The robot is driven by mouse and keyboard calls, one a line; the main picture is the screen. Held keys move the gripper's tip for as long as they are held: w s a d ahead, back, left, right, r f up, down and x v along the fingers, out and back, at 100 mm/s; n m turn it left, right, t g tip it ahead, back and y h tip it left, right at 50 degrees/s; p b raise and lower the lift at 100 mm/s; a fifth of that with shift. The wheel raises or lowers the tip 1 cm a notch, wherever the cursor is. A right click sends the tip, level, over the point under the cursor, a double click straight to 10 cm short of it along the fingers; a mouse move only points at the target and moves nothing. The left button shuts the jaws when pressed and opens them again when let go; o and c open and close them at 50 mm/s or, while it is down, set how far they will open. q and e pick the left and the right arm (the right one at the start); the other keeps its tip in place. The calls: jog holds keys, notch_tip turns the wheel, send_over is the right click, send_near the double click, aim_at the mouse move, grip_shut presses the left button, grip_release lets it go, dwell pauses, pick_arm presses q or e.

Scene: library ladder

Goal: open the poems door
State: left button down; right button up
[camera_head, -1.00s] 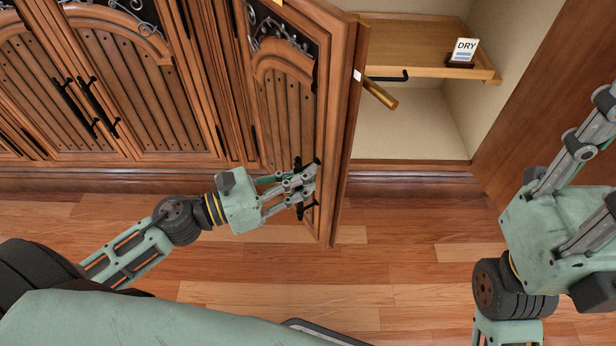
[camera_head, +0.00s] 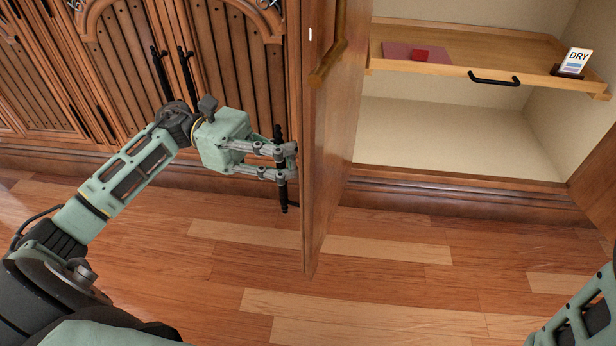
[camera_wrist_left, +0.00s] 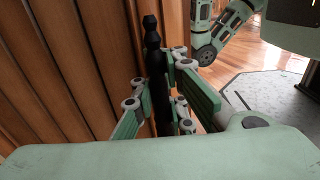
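A wooden cabinet door (camera_head: 334,130) stands swung out from the cabinet, seen nearly edge-on in the head view. I see no label naming it. Its black bar handle (camera_head: 281,185) is upright on the outer face. My left gripper (camera_head: 288,162) is at this handle, its fingers around it; the left wrist view shows the black handle (camera_wrist_left: 153,45) between the green finger pads (camera_wrist_left: 160,105). The finger pads look spread around the bar, and their contact with it is hard to judge. My right gripper is out of view; only part of that arm shows at the lower right.
Closed doors with black handles (camera_head: 186,70) stand left. The wooden floor (camera_head: 400,260) is clear.

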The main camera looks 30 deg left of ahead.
pick_arm(q)
jog(key=shift+a+b, duration=0.3)
jog(key=shift+a, duration=0.7)
jog(key=c, duration=1.7)
grip_release()
jog(key=a, duration=1.2)
jog(key=shift+s, duration=0.25)
